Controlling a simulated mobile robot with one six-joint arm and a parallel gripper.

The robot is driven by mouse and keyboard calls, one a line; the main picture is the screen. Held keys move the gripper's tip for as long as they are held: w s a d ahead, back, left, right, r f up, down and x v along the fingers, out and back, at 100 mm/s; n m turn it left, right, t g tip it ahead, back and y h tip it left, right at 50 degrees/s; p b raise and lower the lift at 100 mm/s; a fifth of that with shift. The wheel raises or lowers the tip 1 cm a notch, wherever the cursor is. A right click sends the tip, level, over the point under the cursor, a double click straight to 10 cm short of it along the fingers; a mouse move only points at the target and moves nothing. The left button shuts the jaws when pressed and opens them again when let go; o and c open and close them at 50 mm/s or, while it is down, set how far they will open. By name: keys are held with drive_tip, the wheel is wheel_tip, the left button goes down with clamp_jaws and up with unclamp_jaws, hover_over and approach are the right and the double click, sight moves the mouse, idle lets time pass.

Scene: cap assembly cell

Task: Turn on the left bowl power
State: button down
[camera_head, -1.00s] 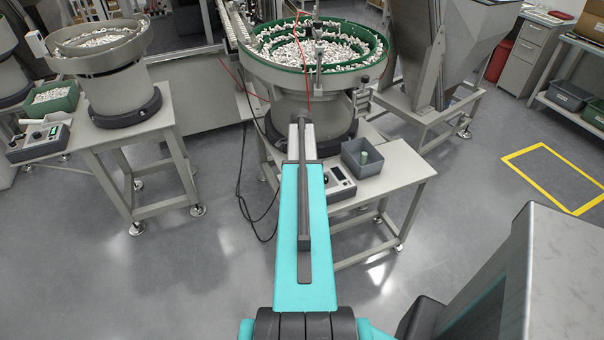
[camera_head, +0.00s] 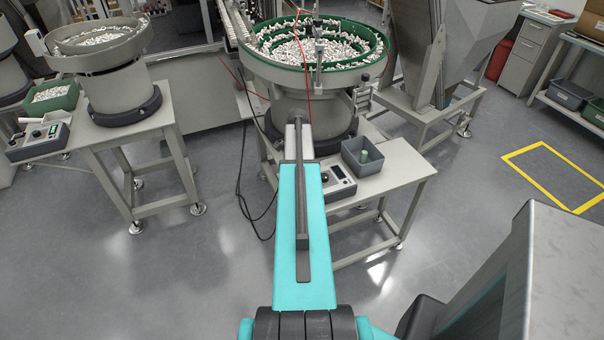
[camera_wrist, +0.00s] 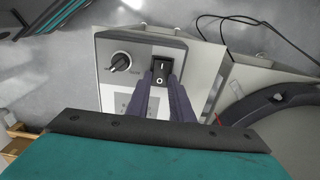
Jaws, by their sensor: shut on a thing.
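In the wrist view a grey control box (camera_wrist: 109,78) carries a round knob (camera_wrist: 121,61) and a black rocker power switch (camera_wrist: 161,71) marked I and O. My gripper (camera_wrist: 161,79) is at the switch, its two dark fingers close on either side of it and shut on it. I cannot tell which side of the rocker is pressed. In the head view the control box (camera_head: 339,182) shows partly beside my arm, below the green-lined bowl (camera_head: 316,47); my gripper is hidden behind the arm. Another bowl feeder (camera_head: 98,40) stands at the left with its own control box (camera_head: 38,140).
A grey bin (camera_head: 361,157) stands right of the control box on the feeder table (camera_head: 392,180). Black cables (camera_wrist: 251,19) run beside the box. The bowl's dark round base (camera_wrist: 268,112) is close at the right in the wrist view. The floor in front is clear.

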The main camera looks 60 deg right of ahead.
drive_tip(key=shift+a+f+g+h+b, duration=0.15)
drive_tip(key=shift+a+g+h+b, duration=0.2)
drive_tip(key=shift+g+h+b, duration=0.25)
drive_tip(key=shift+w+h+b, duration=0.1)
drive_tip(key=shift+h+b, duration=0.3)
drive_tip(key=c, duration=1.6)
unclamp_jaws()
drive_tip(key=shift+r, duration=0.2)
drive_tip(key=shift+o, duration=0.2)
drive_tip(key=shift+w+r, duration=0.1)
drive_tip(key=b+v, duration=0.2)
drive_tip(key=v, duration=1.1)
drive_tip(key=shift+w+r, duration=0.2)
drive_tip(key=shift+r, duration=0.05)
